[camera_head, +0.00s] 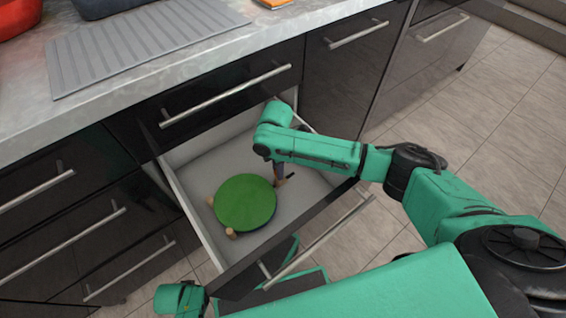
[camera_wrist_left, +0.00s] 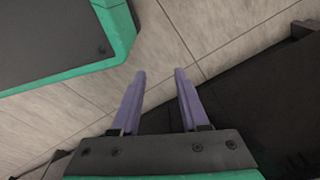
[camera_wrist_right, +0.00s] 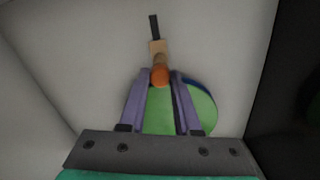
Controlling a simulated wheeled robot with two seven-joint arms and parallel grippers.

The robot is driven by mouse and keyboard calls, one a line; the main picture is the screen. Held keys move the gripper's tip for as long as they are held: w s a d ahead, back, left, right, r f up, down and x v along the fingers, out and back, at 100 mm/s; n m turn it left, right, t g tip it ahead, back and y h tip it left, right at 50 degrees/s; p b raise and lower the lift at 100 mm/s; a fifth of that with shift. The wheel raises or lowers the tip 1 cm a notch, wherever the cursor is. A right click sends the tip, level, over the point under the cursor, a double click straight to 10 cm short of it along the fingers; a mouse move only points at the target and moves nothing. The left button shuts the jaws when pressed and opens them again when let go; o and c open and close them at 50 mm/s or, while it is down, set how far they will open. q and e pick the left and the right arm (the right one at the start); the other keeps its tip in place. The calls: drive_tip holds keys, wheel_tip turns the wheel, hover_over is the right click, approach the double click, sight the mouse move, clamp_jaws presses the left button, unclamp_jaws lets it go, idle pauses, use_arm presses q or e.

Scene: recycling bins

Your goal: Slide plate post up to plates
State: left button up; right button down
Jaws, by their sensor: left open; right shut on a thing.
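A stack of plates, a green plate (camera_head: 245,202) over a blue one, lies on the floor of an open drawer (camera_head: 190,213). The green plate also shows in the right wrist view (camera_wrist_right: 158,112), partly behind the fingers. A wooden plate post (camera_wrist_right: 160,73) with an orange-brown top stands at the plates' edge, on a light wooden base with a black strip. My right gripper (camera_wrist_right: 160,77) reaches down into the drawer and is shut on this post. I cannot tell whether the post touches the plates. My left gripper (camera_wrist_left: 160,76) is open and empty over the floor, outside the drawer.
Other wooden posts (camera_head: 231,233) stand at the plates' left and front. The drawer's front panel and handle (camera_head: 320,237) lie between my body and the plates. A grey drying mat (camera_head: 140,45) lies on the counter above. The drawer's right side is mostly bare.

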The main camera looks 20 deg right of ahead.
drive_tip(key=shift+s+a+r, duration=0.2)
drive_tip(key=shift+s+a, duration=0.05)
drive_tip(key=shift+a, duration=0.3)
drive_tip(key=shift+a+f, duration=0.15)
drive_tip(key=shift+a, duration=0.1)
use_arm(q)
drive_tip(key=shift+s+a+f, duration=0.2)
drive_tip(key=shift+s+f, duration=0.4)
drive_tip(key=shift+s, duration=0.15)
use_arm(e)
drive_tip(key=c, duration=0.6)
unclamp_jaws()
drive_tip(key=shift+s, duration=0.1)
